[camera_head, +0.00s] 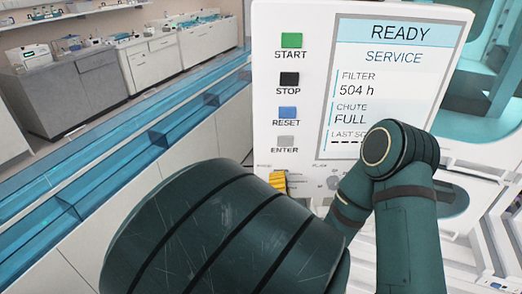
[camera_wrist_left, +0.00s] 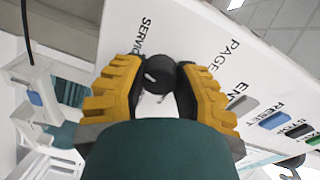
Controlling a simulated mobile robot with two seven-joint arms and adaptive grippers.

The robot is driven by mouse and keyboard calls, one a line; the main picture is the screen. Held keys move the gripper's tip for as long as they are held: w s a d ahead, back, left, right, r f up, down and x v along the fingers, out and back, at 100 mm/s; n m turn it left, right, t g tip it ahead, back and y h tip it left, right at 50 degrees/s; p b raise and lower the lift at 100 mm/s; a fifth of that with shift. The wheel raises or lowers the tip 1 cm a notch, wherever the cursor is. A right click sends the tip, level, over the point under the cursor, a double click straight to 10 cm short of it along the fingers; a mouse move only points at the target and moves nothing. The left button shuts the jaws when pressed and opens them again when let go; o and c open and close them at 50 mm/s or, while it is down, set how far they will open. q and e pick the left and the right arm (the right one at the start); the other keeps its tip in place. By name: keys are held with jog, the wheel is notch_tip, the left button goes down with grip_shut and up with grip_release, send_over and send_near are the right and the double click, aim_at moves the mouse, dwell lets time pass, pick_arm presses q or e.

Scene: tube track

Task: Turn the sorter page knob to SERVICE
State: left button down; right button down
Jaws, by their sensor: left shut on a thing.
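The sorter panel (camera_head: 264,100) is white and faces me, with a screen (camera_head: 385,90) reading READY at the top and SERVICE below it. The page knob (camera_wrist_left: 159,70) is dark and round, with a small pale mark on its face. It sits between the SERVICE label (camera_wrist_left: 143,36) and the PAGE label (camera_wrist_left: 222,55) in the left wrist view. My left gripper (camera_wrist_left: 158,80) is shut on the knob, one yellow finger on each side. In the head view only a bit of its yellow finger (camera_head: 278,182) shows; my arm hides the knob there. My right gripper is not in view.
Above the knob in the head view is a column of buttons: green START (camera_head: 292,40), black STOP (camera_head: 289,79), blue RESET (camera_head: 287,113) and grey ENTER (camera_head: 286,141). A blue transparent track (camera_head: 130,140) runs along the left. Lab benches (camera_head: 75,90) stand behind it.

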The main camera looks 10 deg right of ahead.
pick_arm(q)
jog(key=shift+w+a+r, duration=0.1)
dwell(0.5)
jog(key=c, duration=0.6)
grip_release()
jog(key=v, duration=0.7)
jog(key=shift+s, duration=0.3)
